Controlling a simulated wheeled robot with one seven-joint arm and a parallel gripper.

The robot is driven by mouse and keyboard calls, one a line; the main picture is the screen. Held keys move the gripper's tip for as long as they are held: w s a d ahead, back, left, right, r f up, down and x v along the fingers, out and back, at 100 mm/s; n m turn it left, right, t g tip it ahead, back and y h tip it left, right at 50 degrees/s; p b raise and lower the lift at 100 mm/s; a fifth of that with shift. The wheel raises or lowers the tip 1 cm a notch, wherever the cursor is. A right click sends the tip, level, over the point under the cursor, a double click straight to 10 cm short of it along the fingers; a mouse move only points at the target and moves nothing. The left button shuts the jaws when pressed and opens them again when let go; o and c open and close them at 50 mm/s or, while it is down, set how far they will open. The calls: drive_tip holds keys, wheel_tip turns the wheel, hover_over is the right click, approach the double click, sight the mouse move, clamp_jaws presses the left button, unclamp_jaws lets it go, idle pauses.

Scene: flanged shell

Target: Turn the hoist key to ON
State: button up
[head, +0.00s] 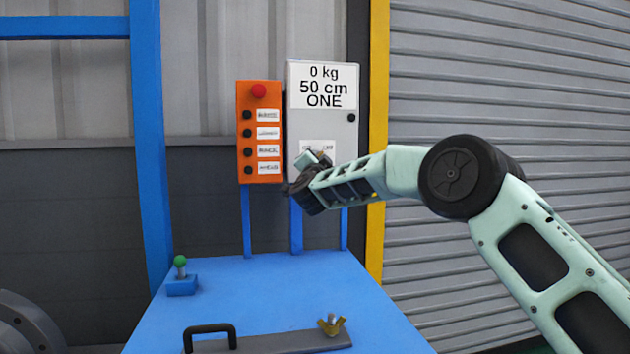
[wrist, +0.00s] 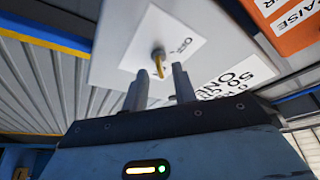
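The hoist key (wrist: 159,68) shows in the wrist view as a thin brass-yellow piece in a dark round lock on a white label (wrist: 185,28). One word on the label appears to read OFF. The label is on the grey control box (head: 322,125). My gripper (wrist: 159,82) is open, with one finger on each side of the key's near end and visible gaps. I cannot tell if the key is within finger depth. In the head view, my gripper (head: 306,172) is at the box's lower part and largely covers the key area.
An orange button panel (head: 259,135) with a red button stands left of the box. The box's sign (head: 324,86) reads 0 kg, 50 cm, ONE. Below is a blue table (head: 270,285) with a green-knobbed lever (head: 181,270), black handle (head: 210,329) and brass wing nut (head: 331,325).

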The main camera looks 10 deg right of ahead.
drive_tip(key=b+v, duration=0.2)
drive_tip(key=v, duration=1.3)
